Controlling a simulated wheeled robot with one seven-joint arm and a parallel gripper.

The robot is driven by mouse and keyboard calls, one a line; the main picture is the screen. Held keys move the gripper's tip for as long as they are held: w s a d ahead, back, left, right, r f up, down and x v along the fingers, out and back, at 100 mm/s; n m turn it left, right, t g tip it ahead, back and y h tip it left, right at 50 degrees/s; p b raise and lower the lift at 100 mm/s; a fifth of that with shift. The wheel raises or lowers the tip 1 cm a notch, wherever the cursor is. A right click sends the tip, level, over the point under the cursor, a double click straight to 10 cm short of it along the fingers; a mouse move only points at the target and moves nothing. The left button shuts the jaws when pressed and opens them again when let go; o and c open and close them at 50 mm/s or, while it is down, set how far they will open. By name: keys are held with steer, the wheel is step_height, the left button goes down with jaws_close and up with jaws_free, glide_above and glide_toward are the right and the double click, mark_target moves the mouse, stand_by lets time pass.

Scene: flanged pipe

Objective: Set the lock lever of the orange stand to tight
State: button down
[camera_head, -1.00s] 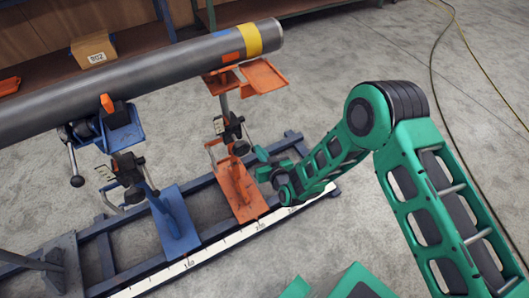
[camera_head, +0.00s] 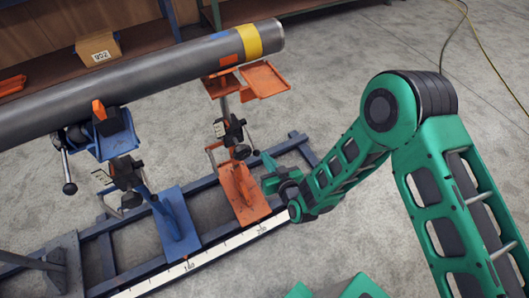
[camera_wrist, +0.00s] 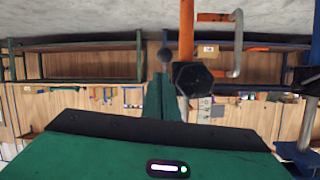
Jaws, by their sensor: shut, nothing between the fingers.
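The orange stand (camera_head: 242,190) stands on the rail frame, its upper plate (camera_head: 264,80) near the pipe's yellow-banded end. My gripper (camera_head: 268,172) is shut and empty, just right of the post and below the clamp. In the upside-down wrist view, my shut fingers (camera_wrist: 163,100) point at a dark ball-ended lever (camera_wrist: 164,57), beside a black knob (camera_wrist: 193,78) and the orange post (camera_wrist: 187,30). Whether fingers and lever touch cannot be told.
The grey pipe (camera_head: 140,85) lies across the top left. A blue stand (camera_head: 175,220) with its own clamp is left of the orange one. The rail frame has a white scale (camera_head: 215,252) along its near side. Bare floor lies to the right.

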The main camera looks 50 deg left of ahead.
steer(key=s+d+f, duration=0.2)
steer(key=d, duration=0.3)
steer(key=shift+d, duration=0.25)
stand_by(0.3)
